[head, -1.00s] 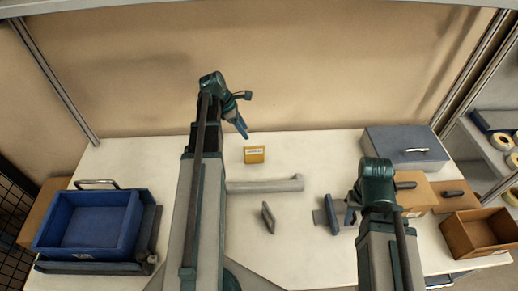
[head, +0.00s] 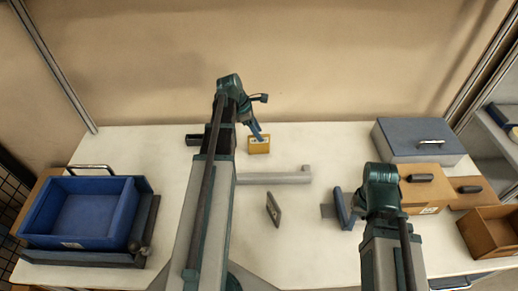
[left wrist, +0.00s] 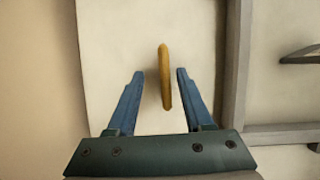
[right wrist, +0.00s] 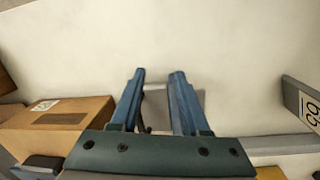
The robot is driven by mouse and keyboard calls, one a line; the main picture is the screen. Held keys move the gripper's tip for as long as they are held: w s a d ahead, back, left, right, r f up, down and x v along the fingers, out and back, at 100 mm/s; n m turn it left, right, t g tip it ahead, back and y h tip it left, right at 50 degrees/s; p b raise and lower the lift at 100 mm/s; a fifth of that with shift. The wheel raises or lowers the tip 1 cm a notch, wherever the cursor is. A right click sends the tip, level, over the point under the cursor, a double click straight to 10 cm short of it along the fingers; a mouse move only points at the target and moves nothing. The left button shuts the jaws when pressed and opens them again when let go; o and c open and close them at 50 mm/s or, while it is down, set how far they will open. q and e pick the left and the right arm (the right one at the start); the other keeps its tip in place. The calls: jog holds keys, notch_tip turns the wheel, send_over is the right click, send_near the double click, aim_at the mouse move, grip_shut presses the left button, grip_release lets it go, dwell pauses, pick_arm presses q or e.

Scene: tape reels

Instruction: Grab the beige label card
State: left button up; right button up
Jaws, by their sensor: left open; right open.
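The label card is a small yellow-tan card (head: 259,146) with a pale label strip, standing upright at the back of the table in the head view. In the left wrist view the card (left wrist: 164,75) shows edge-on as a narrow strip. My left gripper (head: 259,137) is open just above and at the card. In the left wrist view its two fingers (left wrist: 157,78) lie on either side of the card, with gaps on both sides. My right gripper (head: 345,212) is open over the right of the table, with a grey flat thing (right wrist: 157,104) below its fingers (right wrist: 157,75).
A grey bar (head: 275,178) lies in front of the card. A grey upright plate (head: 273,209) stands nearer. A blue tray (head: 132,212) is at left. A grey case (head: 418,140) and brown boxes (head: 425,188) are at right. A small dark block (head: 194,140) sits left of my left arm.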

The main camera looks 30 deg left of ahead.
pick_arm(q)
jog(key=b, duration=0.4)
send_over(262, 154)
jog(key=f, duration=0.4)
jog(key=shift+w+a, duration=0.1)
jog(key=shift+a, duration=0.3)
pick_arm(e)
notch_tip(262, 154, down, 4)
jog(key=shift+f, duration=0.1)
pick_arm(q)
jog(key=shift+w+d+f+b, duration=0.2)
jog(key=shift+f+b, duration=0.3)
jog(key=shift+b, duration=0.05)
pick_arm(e)
jog(key=shift+f, duration=0.45)
pick_arm(q)
jog(key=shift+r, duration=0.1)
pick_arm(e)
jog(key=shift+r, duration=0.15)
pick_arm(q)
jog(key=shift+c, duration=0.3)
grip_shut()
